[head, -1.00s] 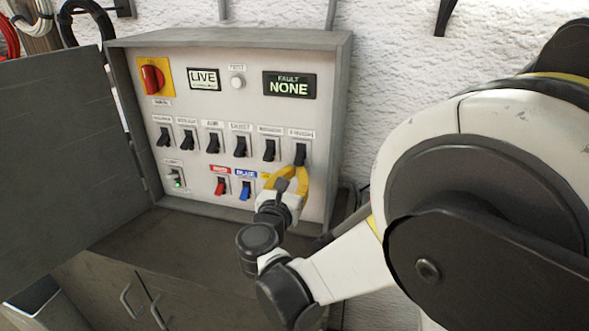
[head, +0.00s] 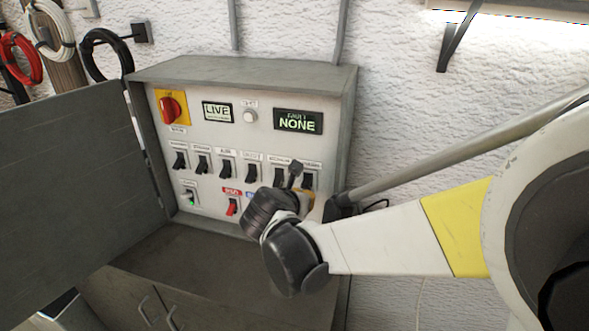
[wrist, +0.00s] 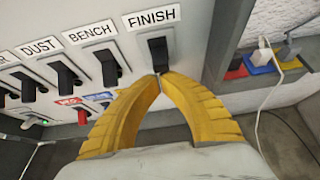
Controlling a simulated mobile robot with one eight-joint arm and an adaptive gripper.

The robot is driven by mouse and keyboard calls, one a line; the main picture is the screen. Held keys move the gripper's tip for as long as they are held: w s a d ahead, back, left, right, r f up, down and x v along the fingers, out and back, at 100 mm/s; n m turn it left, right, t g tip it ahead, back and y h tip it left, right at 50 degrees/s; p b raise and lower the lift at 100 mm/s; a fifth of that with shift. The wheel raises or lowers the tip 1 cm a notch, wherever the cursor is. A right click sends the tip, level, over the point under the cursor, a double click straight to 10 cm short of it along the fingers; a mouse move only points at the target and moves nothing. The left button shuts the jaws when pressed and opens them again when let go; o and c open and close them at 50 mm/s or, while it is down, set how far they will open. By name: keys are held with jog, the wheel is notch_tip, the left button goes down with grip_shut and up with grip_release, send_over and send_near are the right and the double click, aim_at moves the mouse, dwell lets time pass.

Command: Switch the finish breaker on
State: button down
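The finish breaker (wrist: 158,53) is a black lever on a pale plate under a FINISH label in the wrist view. Its lever hangs toward the lower end of the plate. In the head view it is the rightmost of the row (head: 308,180), partly covered by my wrist. My gripper (wrist: 160,75) has its yellow fingers brought together, tips meeting right at the lower end of the lever. I cannot tell whether they touch it. Nothing shows gripped between them. In the head view my wrist hides most of the gripper.
The bench breaker (wrist: 107,69) and dust breaker (wrist: 65,75) sit close to the left. The panel has a red rotary switch (head: 171,107), a LIVE display (head: 217,112) and a fault display (head: 298,121) reading NONE. The open cabinet door (head: 70,150) stands at the left.

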jog(key=shift+r+g, duration=0.1)
jog(key=shift+g, duration=0.2)
jog(key=shift+r, duration=0.15)
jog(key=shift+r+p, duration=0.5)
jog(key=shift+r, duration=0.2)
jog(key=shift+f, duration=0.1)
